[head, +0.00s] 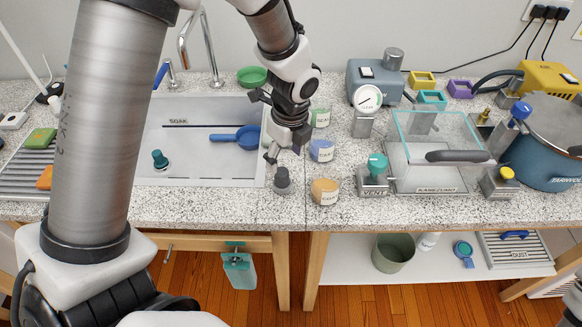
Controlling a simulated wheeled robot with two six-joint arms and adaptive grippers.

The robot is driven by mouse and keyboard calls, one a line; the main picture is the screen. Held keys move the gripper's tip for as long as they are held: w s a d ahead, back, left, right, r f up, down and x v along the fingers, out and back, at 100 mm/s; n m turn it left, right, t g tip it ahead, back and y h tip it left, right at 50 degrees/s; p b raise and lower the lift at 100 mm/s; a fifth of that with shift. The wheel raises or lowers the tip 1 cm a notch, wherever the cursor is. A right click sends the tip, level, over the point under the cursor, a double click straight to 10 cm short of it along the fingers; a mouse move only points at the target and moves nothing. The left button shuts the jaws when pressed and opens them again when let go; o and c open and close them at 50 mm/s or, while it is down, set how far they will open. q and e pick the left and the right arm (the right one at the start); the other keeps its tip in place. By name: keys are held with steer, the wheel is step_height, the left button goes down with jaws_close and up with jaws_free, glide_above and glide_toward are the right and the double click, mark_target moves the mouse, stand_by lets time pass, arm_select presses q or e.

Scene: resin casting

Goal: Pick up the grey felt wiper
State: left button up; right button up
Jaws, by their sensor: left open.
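The grey felt wiper appears to be the small dark grey upright piece (282,181) on the speckled counter, right of the sink's front corner. My left gripper (287,150) is above it, pointing down, with its fingers apart and nothing seen between them. I cannot tell exactly how wide the gap to the piece is. My right gripper is not in view; only a dark bit shows at the lower right edge.
The sink (210,174) is at left, with a blue scoop (237,138). A clear chamber (437,170) with a teal-knobbed valve (376,173) stands farther right.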

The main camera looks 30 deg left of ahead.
mark_target(282, 172)
arm_select(q)
steer(key=shift+s+f, duration=0.95)
steer(key=shift+s, duration=0.05)
steer(key=f, duration=0.1)
steer(key=w+f, duration=0.1)
steer(key=f, duration=0.2)
steer(key=shift+w+a+b, duration=0.3)
steer(key=shift+s+r, duration=0.15)
steer(key=shift+s, duration=0.05)
steer(key=shift+s+r, duration=0.1)
steer(key=shift+s, duration=0.05)
steer(key=c, duration=0.5)
steer(key=shift+d, duration=0.1)
steer(key=c, duration=0.7)
steer(key=shift+c, duration=0.2)
